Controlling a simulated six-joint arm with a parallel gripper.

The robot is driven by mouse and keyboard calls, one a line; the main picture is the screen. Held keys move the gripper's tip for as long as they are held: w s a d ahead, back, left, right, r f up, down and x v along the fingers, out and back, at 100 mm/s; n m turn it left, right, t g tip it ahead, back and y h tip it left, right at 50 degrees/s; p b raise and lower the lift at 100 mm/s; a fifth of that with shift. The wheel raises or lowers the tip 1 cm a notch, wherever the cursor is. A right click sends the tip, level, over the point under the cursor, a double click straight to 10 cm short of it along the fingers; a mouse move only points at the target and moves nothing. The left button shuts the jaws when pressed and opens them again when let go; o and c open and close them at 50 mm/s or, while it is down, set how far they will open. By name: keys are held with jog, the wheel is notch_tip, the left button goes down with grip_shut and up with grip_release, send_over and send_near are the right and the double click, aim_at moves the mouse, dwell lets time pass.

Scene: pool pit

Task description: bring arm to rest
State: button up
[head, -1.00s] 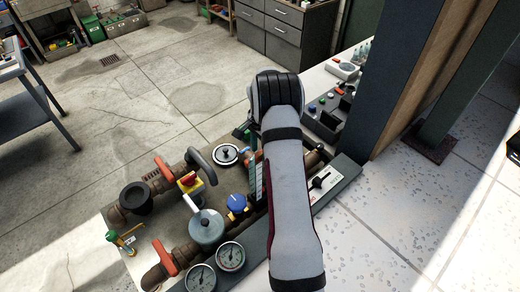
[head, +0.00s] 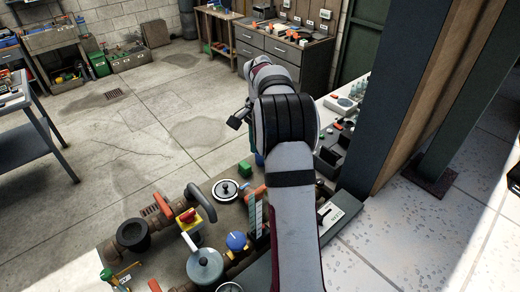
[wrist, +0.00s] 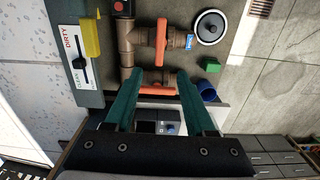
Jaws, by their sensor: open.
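My gripper (wrist: 145,85) shows in the wrist view as two teal fingers spread apart, with no object held between them. Brown pipes with orange valve handles show behind and between the fingers; the gap to them is hard to judge. In the head view my arm (head: 294,205) reaches up from the bottom over the right side of the pipe panel and bends left at its far end. The fingers cannot be made out clearly there.
The panel holds a grey pot-like lidded part (head: 205,266), a red and yellow button (head: 187,216), a blue knob (head: 236,241) and a green block (head: 244,168). A dark post (head: 395,100) stands right of the arm. Open concrete floor (head: 130,150) lies left.

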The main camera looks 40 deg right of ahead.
jog(key=s+a+r+n, duration=0.2)
jog(key=s+a+r, duration=0.15)
jog(key=a, duration=0.35)
jog(key=s+a+r+n+y, duration=0.1)
jog(key=s+a+r+n, duration=0.2)
jog(key=a, duration=0.5)
jog(key=s+a+r+n, duration=0.2)
jog(key=s+a, duration=0.3)
jog(key=a, duration=0.2)
jog(key=s+a+f+n, duration=0.2)
jog(key=s+a, duration=0.2)
jog(key=s, duration=0.4)
jog(key=s+a+f+n, duration=0.2)
jog(key=s+a, duration=0.3)
jog(key=s, duration=0.3)
jog(key=shift+a+n+y, duration=0.2)
jog(key=shift+n+y, duration=0.2)
jog(key=shift+n, duration=0.4)
